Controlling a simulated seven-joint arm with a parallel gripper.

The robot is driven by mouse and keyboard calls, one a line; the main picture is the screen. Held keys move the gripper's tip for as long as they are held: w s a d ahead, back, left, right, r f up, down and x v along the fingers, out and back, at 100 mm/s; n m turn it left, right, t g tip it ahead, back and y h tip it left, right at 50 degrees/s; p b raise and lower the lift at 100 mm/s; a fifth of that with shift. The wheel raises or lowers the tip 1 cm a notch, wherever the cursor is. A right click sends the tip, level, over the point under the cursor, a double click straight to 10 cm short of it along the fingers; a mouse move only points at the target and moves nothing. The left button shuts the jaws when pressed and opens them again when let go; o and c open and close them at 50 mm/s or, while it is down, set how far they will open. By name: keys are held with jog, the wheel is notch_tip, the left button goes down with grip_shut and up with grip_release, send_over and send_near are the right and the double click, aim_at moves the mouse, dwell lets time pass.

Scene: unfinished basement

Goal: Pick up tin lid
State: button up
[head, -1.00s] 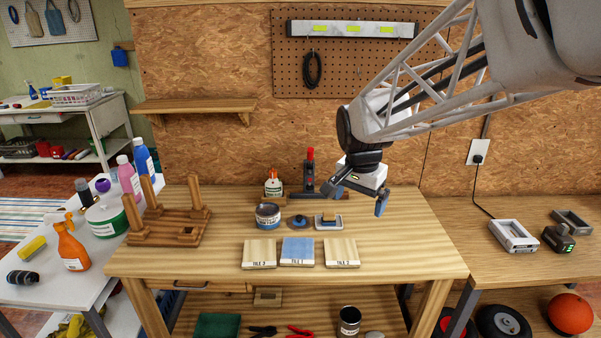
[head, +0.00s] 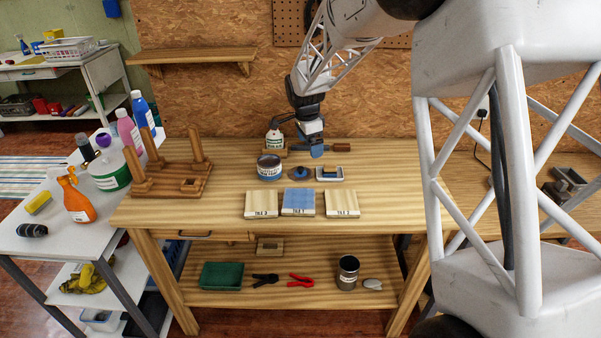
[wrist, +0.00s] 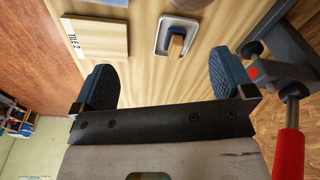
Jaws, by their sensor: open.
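The tin lid (head: 299,174) is a dark round disc with blue on top, lying flat on the workbench between the open tin (head: 269,170) and a small pale tray (head: 330,178). My gripper (head: 316,152) is above the back of the bench, behind the lid and slightly right of it, pointing down. In the wrist view its two dark blue fingers (wrist: 165,85) are wide apart with nothing between them. The tray (wrist: 162,48) shows just beyond the fingers, and part of a round grey-blue thing, likely the lid (wrist: 192,3), is cut off at the top edge.
Three tiles (head: 299,202) lie along the front. A wooden frame with upright legs (head: 170,178) stands left. A red-handled clamp (wrist: 288,148) lies close beside my gripper. The bench's right end is clear.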

jog(key=m, duration=0.2)
send_over(300, 168)
jog(key=f, duration=0.6)
jog(key=shift+w+a, duration=0.15)
jog(key=shift+a, duration=0.25)
jog(key=shift+d+f, duration=0.2)
jog(key=shift+f, duration=1.1)
jog(key=shift+d+f, duration=0.15)
jog(key=shift+f, duration=1.2)
jog(key=shift+d+f, duration=0.15)
jog(key=shift+f, duration=1.15)
jog(key=shift+f, duration=0.1)
jog(key=c, duration=1.8)
